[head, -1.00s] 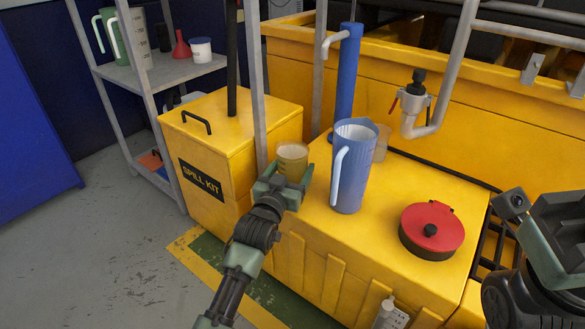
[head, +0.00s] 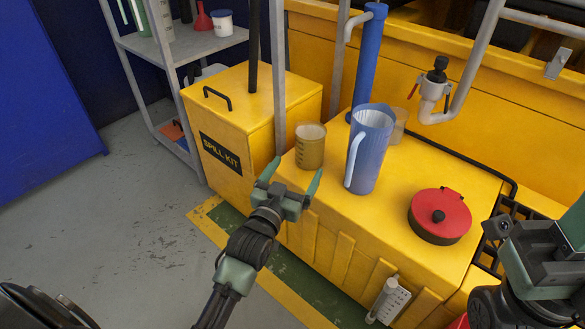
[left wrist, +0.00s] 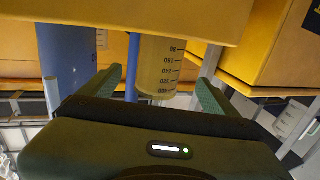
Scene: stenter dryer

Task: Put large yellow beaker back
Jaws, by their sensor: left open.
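The yellow beaker (head: 310,147), a clear cup with yellowish contents and a printed scale, stands upright on the yellow box top near its left edge. My left gripper (head: 293,176) is open and empty, just in front of the beaker, fingers pointing toward it. In the left wrist view the picture is upside down, and the beaker (left wrist: 160,66) shows beyond and between the two spread fingers (left wrist: 160,84). My right gripper (head: 555,250) is at the right edge, partly cut off; its jaws are unclear.
A blue pitcher (head: 369,150) stands right of the beaker, with a clear beaker (head: 398,125) partly hidden behind it. A red lid (head: 440,214) lies farther right. A grey post (head: 278,80) and the spill kit box (head: 255,105) are to the left. A shelf (head: 190,48) holds containers.

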